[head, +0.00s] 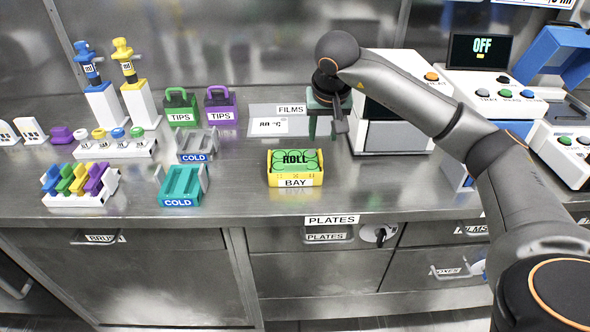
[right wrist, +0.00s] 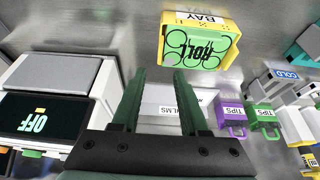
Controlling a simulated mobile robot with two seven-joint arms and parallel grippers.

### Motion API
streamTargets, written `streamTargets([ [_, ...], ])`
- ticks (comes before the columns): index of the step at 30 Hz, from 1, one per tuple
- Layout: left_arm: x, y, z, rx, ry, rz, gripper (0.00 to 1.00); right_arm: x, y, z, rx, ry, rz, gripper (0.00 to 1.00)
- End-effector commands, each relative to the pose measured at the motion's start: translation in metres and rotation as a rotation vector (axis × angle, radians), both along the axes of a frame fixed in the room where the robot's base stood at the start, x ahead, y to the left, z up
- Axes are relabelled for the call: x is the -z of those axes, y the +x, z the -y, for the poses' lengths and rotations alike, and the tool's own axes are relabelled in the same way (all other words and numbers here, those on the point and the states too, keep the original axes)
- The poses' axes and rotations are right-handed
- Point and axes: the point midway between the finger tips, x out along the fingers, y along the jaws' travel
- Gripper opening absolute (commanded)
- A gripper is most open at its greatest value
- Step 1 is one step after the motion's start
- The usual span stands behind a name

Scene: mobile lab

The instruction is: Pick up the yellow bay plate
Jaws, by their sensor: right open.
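The yellow bay plate (head: 294,181) lies on the steel bench near its front edge, right of the middle of the bench. It has yellow sides, a BAY label on the front, and a green top with round outlines marked ROLL. It also shows in the right wrist view (right wrist: 165,45), beyond the fingertips. My right gripper (head: 333,128) is open and empty, behind and to the right of the plate and apart from it. Its two dark green fingers show spread in the right wrist view (right wrist: 160,75). My left gripper is in neither view.
A flat FILMS pad (head: 262,112) lies behind the plate. Left are a teal COLD block (head: 180,187), a grey COLD block (head: 196,146) and purple and green TIPS boxes (head: 220,108). A white instrument (head: 392,138) stands right. Bench beside the plate is clear.

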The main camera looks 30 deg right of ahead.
Motion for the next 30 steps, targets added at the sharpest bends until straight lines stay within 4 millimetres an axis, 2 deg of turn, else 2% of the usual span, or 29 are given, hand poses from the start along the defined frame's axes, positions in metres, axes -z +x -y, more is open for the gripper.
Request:
streamTargets([
  [5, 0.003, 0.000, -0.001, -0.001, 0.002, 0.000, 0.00, 0.014, 0.002, 0.001, -0.002, 0.001, -0.003, 0.44],
  [13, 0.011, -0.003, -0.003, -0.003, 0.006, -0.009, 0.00, 0.052, 0.008, 0.006, 0.000, 0.002, -0.002, 0.44],
  [23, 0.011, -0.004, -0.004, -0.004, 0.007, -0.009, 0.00, 0.058, 0.011, 0.008, -0.002, 0.001, 0.001, 0.44],
  [30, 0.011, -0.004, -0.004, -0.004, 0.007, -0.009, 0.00, 0.057, 0.011, 0.008, -0.002, 0.003, 0.000, 0.17],
])
